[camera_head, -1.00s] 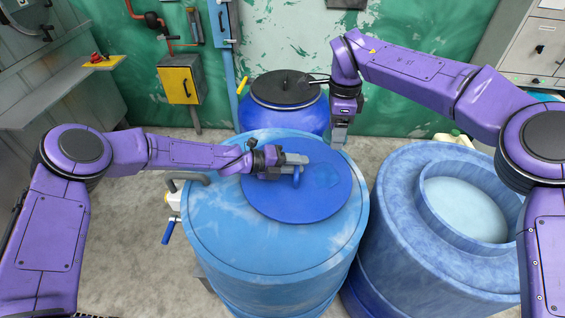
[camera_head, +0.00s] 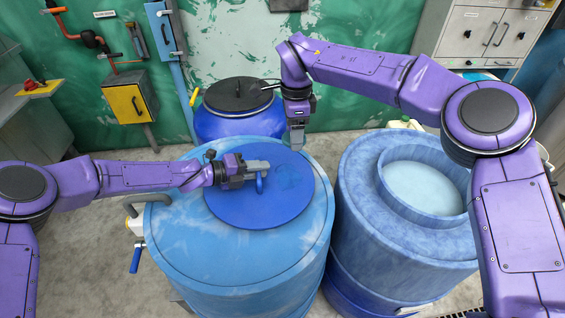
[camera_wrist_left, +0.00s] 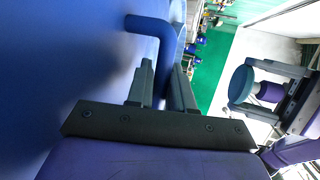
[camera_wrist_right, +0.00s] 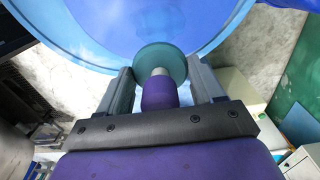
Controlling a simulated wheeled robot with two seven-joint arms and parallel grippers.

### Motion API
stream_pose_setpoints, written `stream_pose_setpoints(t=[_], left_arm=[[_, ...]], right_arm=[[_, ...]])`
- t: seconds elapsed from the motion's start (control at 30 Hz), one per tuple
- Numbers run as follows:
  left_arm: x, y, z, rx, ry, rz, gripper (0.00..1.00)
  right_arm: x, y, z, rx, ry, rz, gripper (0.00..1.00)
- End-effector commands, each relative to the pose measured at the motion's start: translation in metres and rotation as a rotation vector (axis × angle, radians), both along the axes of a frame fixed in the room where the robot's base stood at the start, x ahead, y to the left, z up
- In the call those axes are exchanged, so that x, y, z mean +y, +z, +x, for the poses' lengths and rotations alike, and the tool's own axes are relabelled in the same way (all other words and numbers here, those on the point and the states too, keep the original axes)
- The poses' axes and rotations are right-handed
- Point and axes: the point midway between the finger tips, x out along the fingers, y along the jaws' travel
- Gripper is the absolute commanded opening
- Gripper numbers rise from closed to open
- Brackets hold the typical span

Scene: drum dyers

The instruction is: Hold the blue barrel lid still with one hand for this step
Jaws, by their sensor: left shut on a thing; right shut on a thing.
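The blue barrel lid (camera_head: 287,208) lies flat on top of the large light-blue barrel (camera_head: 270,255) in the head view. My left gripper (camera_head: 262,168) is shut on the lid's bent blue handle (camera_head: 259,187). In the left wrist view the handle (camera_wrist_left: 150,35) runs down between the fingers (camera_wrist_left: 161,92). My right gripper (camera_head: 297,140) hangs at the barrel's far right rim. In the right wrist view its fingers (camera_wrist_right: 160,90) are shut on a tool with a purple grip (camera_wrist_right: 160,94) and a teal disc (camera_wrist_right: 160,60). Whether the disc touches the barrel, I cannot tell.
An open blue drum (camera_head: 350,205) with pale liquid (camera_head: 423,187) stands close on the right. A dark-blue drum with a black lid (camera_head: 238,95) stands behind. A pipe and blue-handled valve (camera_head: 136,258) stick out at the barrel's left. Grey floor is clear at left.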

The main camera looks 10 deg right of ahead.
Motion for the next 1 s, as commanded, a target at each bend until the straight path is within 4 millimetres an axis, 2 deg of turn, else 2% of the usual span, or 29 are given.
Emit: stream_pose_setpoints(t=[0.13,0.3,0.43,0.67,1.0], left_arm=[[0.000,0.000,0.000,-0.002,-0.001,0.001,0.00],[0.000,0.000,0.000,-0.002,-0.001,0.001,0.00],[0.000,0.000,0.000,-0.001,-0.002,0.001,0.00],[0.000,0.000,0.000,-0.002,-0.001,0.001,0.00],[0.000,0.000,0.000,-0.002,-0.001,0.001,0.00]], right_arm=[[-0.007,-0.025,-0.019,0.005,0.121,0.001,0.37],[-0.002,-0.064,-0.050,0.005,0.509,0.000,0.37],[0.007,-0.075,-0.058,0.000,0.717,0.000,0.37],[0.009,-0.079,-0.056,0.002,0.798,0.000,0.37],[0.008,-0.107,-0.056,0.002,0.794,-0.001,0.37]])
